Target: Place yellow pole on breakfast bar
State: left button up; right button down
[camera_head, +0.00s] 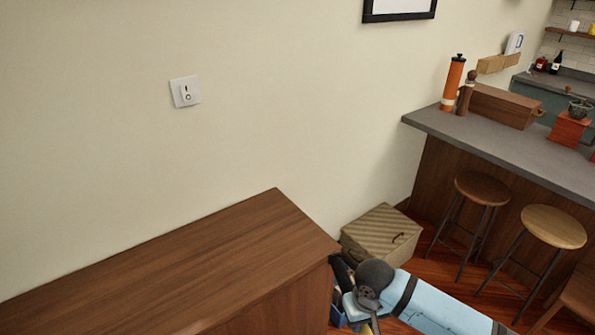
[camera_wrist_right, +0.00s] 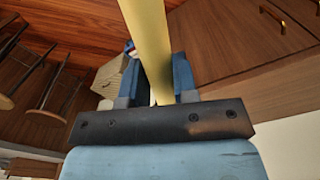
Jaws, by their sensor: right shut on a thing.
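The yellow pole (camera_wrist_right: 148,38) runs up the right wrist view between the two blue fingers of my right gripper (camera_wrist_right: 157,80), which is shut on it. In the head view my right gripper (camera_head: 347,302) is at the bottom, beside the right end of the wooden cabinet; only a small yellow bit of the pole shows below it. The breakfast bar (camera_head: 490,141) has a grey top and stands to the right against the wall, apart from the gripper. My left gripper is not in view.
On the bar stand an orange mill (camera_head: 453,84), a brown mill (camera_head: 466,93), a wooden box (camera_head: 503,106) and a red box (camera_head: 568,129). Stools (camera_head: 553,227) (camera_head: 482,188) stand before it. A wicker chest (camera_head: 381,236) is on the floor beside the wooden cabinet (camera_head: 190,265).

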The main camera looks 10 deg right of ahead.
aim_at(523, 148)
jog(key=i+l, duration=0.15)
jog(key=l, duration=0.3)
jog(key=i+l, duration=0.1)
jog(key=l, duration=0.3)
jog(key=i+l+z, duration=0.1)
jog(key=l, duration=0.35)
jog(key=i+l, duration=0.15)
jog(key=l, duration=0.3)
jog(key=i+l, duration=0.15)
jog(key=l, duration=0.25)
jog(key=i+l+z, duration=0.1)
jog(key=l, duration=0.35)
jog(key=i+l, duration=0.2)
jog(key=l, duration=0.2)
jog(key=i+l, duration=0.15)
jog(key=l, duration=0.25)
jog(key=z, duration=0.05)
